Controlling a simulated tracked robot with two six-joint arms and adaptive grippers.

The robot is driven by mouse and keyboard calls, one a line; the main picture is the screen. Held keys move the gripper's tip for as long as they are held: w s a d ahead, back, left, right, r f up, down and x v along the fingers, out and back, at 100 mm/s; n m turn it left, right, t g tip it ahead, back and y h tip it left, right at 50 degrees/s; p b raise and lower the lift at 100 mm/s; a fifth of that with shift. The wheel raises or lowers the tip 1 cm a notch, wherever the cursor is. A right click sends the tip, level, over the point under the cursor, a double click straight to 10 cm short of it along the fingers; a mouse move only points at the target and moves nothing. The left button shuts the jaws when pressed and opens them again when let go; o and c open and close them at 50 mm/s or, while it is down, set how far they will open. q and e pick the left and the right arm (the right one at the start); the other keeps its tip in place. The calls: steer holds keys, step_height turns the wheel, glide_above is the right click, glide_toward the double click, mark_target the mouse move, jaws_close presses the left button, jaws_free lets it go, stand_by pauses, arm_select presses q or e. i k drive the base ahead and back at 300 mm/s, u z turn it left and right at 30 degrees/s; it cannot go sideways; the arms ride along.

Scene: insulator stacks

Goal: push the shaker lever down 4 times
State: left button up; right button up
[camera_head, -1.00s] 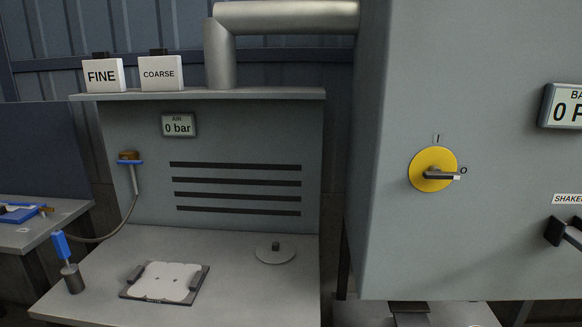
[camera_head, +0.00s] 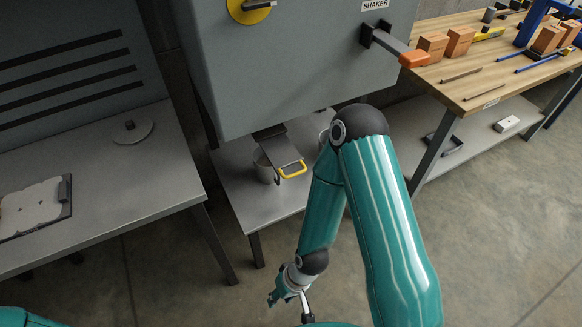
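The shaker lever (camera_head: 392,44) sticks out from the front of the grey cabinet, under the SHAKER label (camera_head: 375,5). It has a dark mount, a grey bar and an orange grip (camera_head: 414,59) at its free end. Nothing touches it. My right arm rises from the bottom and folds at the elbow below the lever. My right gripper (camera_head: 307,312) hangs low near the bottom edge, well below and apart from the lever. It is small and partly cut off, so its opening cannot be told. My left gripper is not in view.
A wooden workbench (camera_head: 480,92) with bricks and tools stands right. A grey bench (camera_head: 130,180) stands left.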

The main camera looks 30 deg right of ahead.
mark_target(409, 58)
steer(key=u, duration=1.45)
steer(key=i, duration=0.1)
steer(key=z, duration=2.95)
steer(key=k, duration=0.75)
steer(key=z, duration=0.2)
steer(key=i, duration=0.75)
steer(key=u, duration=0.1)
